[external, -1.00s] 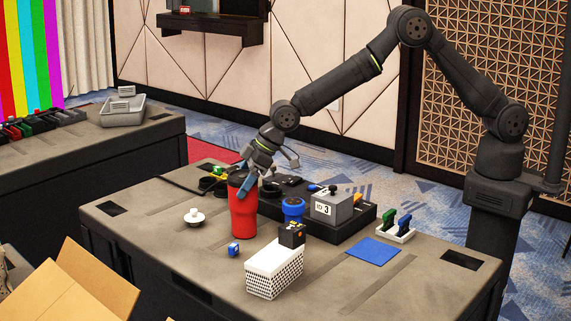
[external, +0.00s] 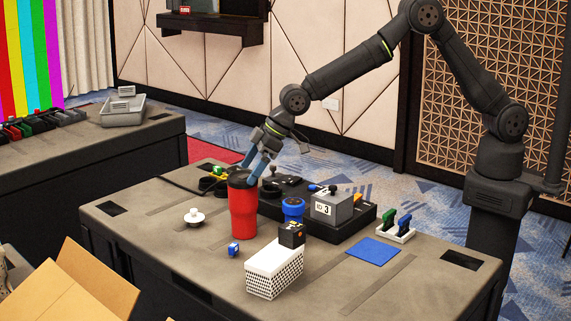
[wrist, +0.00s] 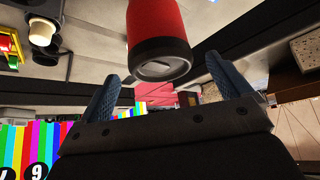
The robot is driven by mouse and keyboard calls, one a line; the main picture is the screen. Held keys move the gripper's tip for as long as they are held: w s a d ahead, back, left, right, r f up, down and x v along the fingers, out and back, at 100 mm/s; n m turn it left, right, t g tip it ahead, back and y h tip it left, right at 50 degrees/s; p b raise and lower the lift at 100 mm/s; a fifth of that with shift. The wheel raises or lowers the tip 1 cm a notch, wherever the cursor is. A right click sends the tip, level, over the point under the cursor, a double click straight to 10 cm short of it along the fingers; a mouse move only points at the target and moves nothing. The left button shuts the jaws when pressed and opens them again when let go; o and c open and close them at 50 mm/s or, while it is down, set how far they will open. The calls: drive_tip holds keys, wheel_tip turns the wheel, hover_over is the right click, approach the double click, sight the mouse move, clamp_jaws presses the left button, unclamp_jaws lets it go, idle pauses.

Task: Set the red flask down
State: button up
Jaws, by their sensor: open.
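The red flask (external: 243,209) with a black lid stands upright on the dark table, left of the black equipment base. My gripper (external: 253,170) is just above and behind the flask's lid, with its blue fingers spread. In the wrist view the flask (wrist: 157,25) shows upside down, its black lid between and beyond the two open fingertips of my gripper (wrist: 163,75). The fingers appear clear of the flask, and nothing is held.
A grey box marked 3 (external: 331,208) and a blue-topped round part (external: 293,208) are right of the flask. A white knob (external: 194,216) is to the left. A blue square (external: 373,250) lies at right.

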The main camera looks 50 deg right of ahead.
sight(242, 175)
drive_tip(key=v, duration=0.7)
drive_tip(key=x, duration=1.2)
drive_tip(key=shift+f, duration=0.1)
wheel_tip(242, 175, up, 2)
drive_tip(key=shift+r, duration=0.7)
drive_tip(key=shift+f, duration=0.1)
